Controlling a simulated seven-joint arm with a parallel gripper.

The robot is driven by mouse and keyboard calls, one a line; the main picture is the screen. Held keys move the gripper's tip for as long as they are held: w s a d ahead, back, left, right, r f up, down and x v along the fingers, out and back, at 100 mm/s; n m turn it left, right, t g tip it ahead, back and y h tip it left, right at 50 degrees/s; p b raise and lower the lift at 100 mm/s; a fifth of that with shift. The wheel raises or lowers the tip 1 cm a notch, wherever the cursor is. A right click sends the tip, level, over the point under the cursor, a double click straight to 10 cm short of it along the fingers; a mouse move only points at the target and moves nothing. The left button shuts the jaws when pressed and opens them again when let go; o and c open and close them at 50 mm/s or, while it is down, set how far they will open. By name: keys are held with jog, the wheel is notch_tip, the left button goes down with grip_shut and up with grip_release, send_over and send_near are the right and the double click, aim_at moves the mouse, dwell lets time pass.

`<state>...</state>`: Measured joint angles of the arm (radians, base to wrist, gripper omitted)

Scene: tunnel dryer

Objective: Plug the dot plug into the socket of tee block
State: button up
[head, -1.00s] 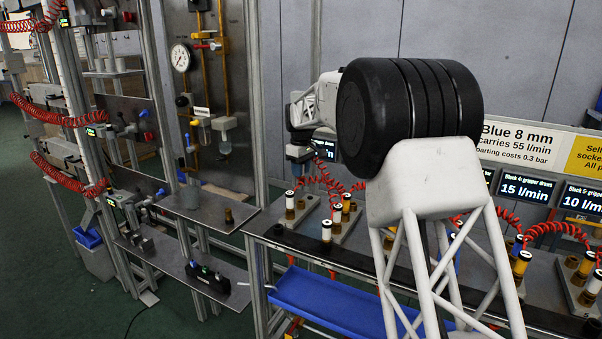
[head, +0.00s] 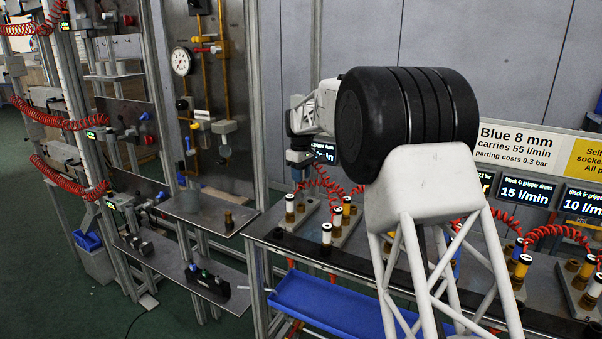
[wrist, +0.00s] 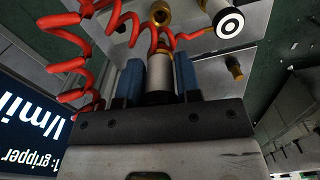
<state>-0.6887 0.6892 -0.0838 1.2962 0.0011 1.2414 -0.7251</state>
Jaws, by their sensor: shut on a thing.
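In the wrist view my gripper (wrist: 159,78) has its two blue fingers shut on a pale cylindrical plug (wrist: 158,66). The held plug's end mark is hidden, so I cannot tell if it is the dot plug. A brass socket (wrist: 160,13) shows just beyond it; I cannot tell whether they touch. Another plug (wrist: 229,22) with a black ring and centre dot on its white end stands at upper right. In the head view my wrist is over the bench's left part, and my arm hides much of it. I cannot tell which block is the tee block.
Red coiled hoses (wrist: 122,22) hang close to the held plug's left side. Several white-topped plugs (head: 326,235) stand on the bench. A display (wrist: 32,135) is at left in the wrist view. A blue tray (head: 325,305) lies under the bench.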

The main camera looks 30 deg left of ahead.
aim_at(301, 186)
jog(key=shift+f, duration=2.45)
jog(key=shift+f, duration=1.6)
dwell(0.9)
jog(key=o, duration=1.1)
jog(key=shift+r, duration=3.95)
jog(key=shift+d, duration=0.15)
